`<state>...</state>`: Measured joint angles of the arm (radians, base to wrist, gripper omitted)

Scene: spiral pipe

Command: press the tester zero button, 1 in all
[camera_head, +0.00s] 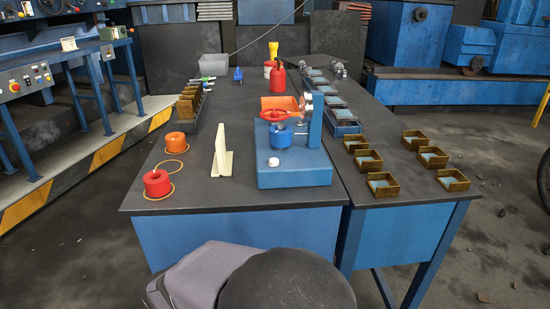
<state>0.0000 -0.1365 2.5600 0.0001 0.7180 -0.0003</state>
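The tester (294,176) is a blue machine near the front edge of the table, right of its middle. It has a red handwheel (275,114) above a blue round part (280,136), and an upright blue column (315,121) on its right. A small white round button (273,162) sits on the front left of its base. I see no label on it, and I cannot tell whether it is pressed. Nothing touches it. My gripper is not in view.
Red (157,183) and orange (175,140) rolls lie farther left. An orange tray (280,104) is behind the handwheel. Several brown open boxes (383,184) stand at right. The dark table (235,197) is clear in front.

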